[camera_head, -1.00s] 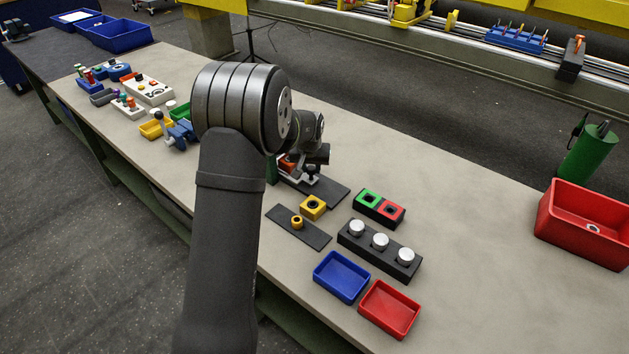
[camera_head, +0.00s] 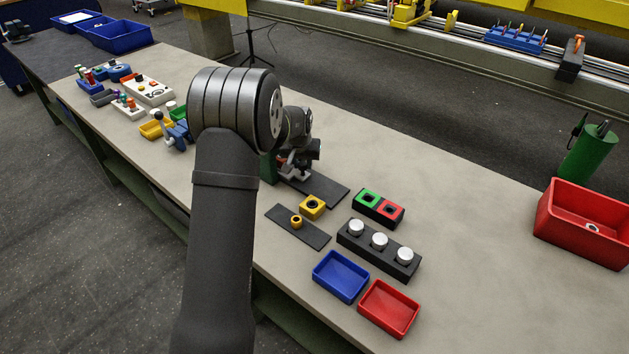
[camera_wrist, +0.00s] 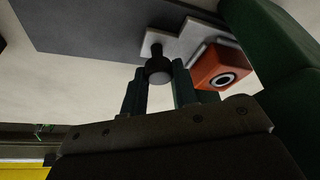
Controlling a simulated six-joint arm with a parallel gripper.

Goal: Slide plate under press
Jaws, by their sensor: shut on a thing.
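The light grey metal plate (camera_wrist: 195,42) carries an orange block (camera_wrist: 218,68) with a dark ring in its top. A black knob (camera_wrist: 158,70) stands on the plate's other end. My gripper (camera_wrist: 160,88) has its two fingers around the knob. The green press (camera_wrist: 282,50) rises close beside the orange block in the wrist view; whether the block is fully beneath it cannot be told. In the head view the plate (camera_head: 296,176) shows partly below my gripper (camera_head: 292,167), beside the green press (camera_head: 268,167), which my arm mostly hides.
The dark base strip (camera_head: 328,189) extends right of the plate, bare. Nearby are a yellow block (camera_head: 312,207), a green-and-red block (camera_head: 379,207), a black holder with white discs (camera_head: 379,249), a blue tray (camera_head: 341,276) and a red tray (camera_head: 389,309). The bench's right side is mostly clear.

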